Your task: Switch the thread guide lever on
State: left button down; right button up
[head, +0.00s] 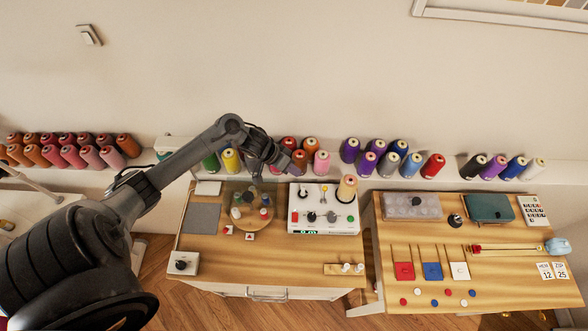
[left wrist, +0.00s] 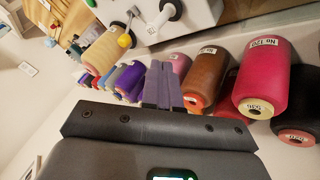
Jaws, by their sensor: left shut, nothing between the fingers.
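A white control box (head: 345,228) stands at the back right of the left wooden table, with knobs, coloured buttons and small levers on it. A small upright lever (head: 324,190) is on its top; I cannot tell for sure that it is the thread guide lever. My left gripper (head: 287,160) is above and behind the box, by the shelf of spools. Its fingers (left wrist: 162,85) are shut, empty, and apart from the box. My right gripper is not in view.
Thread spools (head: 321,162) line the shelf close to my left gripper. A cream spool (head: 347,188) stands at the box's back right corner. A round wooden stand (head: 250,222) with small bottles is left of the box. The table's front is mostly clear.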

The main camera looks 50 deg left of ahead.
pick_arm(q)
jog(key=b+x, duration=0.1)
jog(key=x, duration=0.5)
jog(key=shift+w+d+f, duration=0.1)
jog(key=shift+d+f, duration=0.1)
jog(key=shift+f, duration=0.05)
jog(key=d, duration=0.1)
jog(key=w+d, duration=0.1)
jog(key=shift+d+p, duration=0.35)
jog(key=shift+p, duration=0.05)
jog(key=shift+w+d+r, duration=0.15)
jog(key=shift+w+d, duration=0.05)
jog(key=shift+d, duration=0.45)
jog(key=shift+d, duration=0.1)
